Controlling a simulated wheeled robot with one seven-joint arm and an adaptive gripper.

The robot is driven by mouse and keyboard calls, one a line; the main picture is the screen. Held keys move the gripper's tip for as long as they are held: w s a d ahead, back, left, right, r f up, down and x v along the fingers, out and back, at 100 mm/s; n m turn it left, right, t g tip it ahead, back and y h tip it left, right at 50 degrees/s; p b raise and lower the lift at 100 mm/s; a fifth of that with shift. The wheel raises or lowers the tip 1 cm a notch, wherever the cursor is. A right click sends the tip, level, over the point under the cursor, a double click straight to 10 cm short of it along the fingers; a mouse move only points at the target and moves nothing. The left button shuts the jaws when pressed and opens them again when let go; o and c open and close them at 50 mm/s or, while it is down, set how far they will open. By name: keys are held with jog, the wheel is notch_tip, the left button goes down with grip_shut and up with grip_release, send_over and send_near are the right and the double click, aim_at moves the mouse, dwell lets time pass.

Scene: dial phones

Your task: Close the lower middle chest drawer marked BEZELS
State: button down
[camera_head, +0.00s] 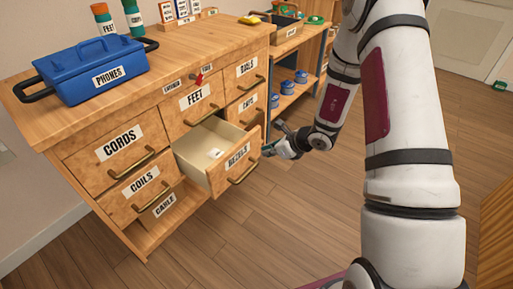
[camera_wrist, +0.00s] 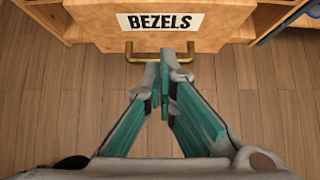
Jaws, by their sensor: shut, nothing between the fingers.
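The wooden BEZELS drawer (camera_head: 237,165) is pulled out of the lower middle of the chest (camera_head: 120,160) in the head view. A small pale item (camera_head: 215,153) lies inside it. In the wrist view, the drawer's front (camera_wrist: 225,32) with its BEZELS label fills the top, and its brass handle (camera_wrist: 140,52) is below the label. My gripper (camera_wrist: 165,60) is shut and empty, its fingertips right at the handle in the picture; I cannot tell whether they touch it. In the head view my gripper (camera_head: 270,150) is beside the drawer front, partly hidden by my wrist.
Drawers marked CORDS (camera_head: 118,143), COILS (camera_head: 140,183) and FEET (camera_head: 191,98) look shut. A blue PHONES box (camera_head: 92,72) stands on the chest top. A shelf (camera_head: 290,95) with blue items is to the right. Wooden floor (camera_head: 190,245) in front is clear.

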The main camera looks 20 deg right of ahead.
jog(key=b, duration=0.2)
send_near(238, 154)
notch_tip(238, 154, down, 3)
jog(key=s, duration=0.1)
jog(key=shift+w+a+b, duration=0.4)
jog(key=shift+w+a, duration=0.1)
jog(key=shift+w, duration=0.35)
jog(key=shift+w+a+b, duration=0.35)
jog(key=shift+w+a, duration=0.15)
jog(key=shift+w, duration=0.4)
